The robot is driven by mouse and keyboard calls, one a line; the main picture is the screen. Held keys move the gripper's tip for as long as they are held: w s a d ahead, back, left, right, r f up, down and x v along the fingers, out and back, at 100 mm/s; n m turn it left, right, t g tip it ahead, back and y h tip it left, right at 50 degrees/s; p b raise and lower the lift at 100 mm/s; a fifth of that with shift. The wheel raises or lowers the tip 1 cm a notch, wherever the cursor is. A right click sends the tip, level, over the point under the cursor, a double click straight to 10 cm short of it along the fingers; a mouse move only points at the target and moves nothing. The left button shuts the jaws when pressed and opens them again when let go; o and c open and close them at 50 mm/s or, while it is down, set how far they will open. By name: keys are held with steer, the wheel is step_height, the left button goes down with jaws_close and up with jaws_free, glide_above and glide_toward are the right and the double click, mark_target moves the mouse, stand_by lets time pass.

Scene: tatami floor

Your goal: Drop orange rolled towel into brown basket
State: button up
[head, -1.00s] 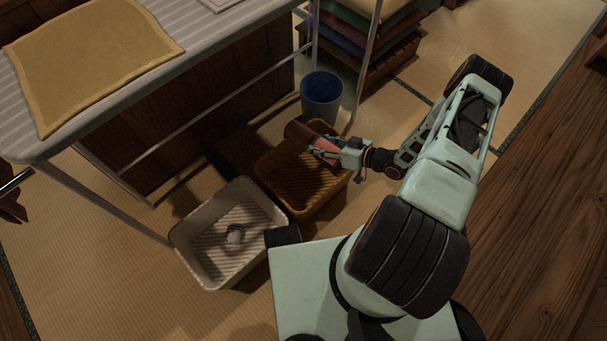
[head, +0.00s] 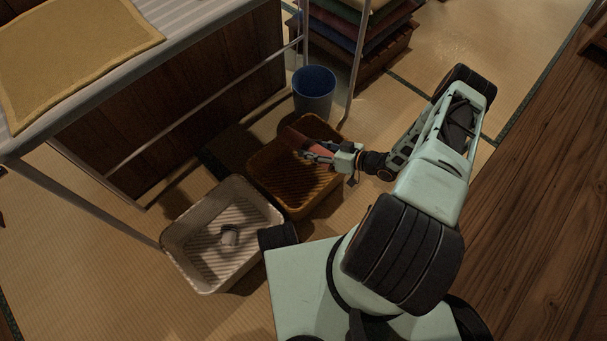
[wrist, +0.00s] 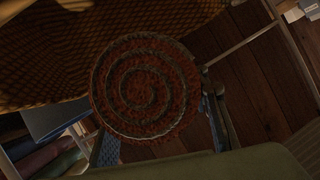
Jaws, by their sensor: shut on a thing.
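The orange rolled towel (head: 299,139) is held in my gripper (head: 318,151), which is shut on it. In the wrist view the towel's spiral end (wrist: 145,88) faces the camera between the fingers. The brown basket (head: 265,181) stands on the tatami, and the towel is over its far part in the head view. The basket's woven wall also shows in the wrist view (wrist: 60,45). I cannot tell how high the towel is above the basket floor.
A white basket (head: 188,265) with a small pale item (head: 230,235) in it stands in front left of the brown one. A blue bin (head: 314,92) stands just behind. An ironing-board-like table (head: 190,15) with metal legs is at left. Stacked cloths (head: 365,20) lie behind.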

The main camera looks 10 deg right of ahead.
steer(key=o, duration=1.3)
steer(key=v, duration=1.2)
steer(key=shift+r, duration=0.1)
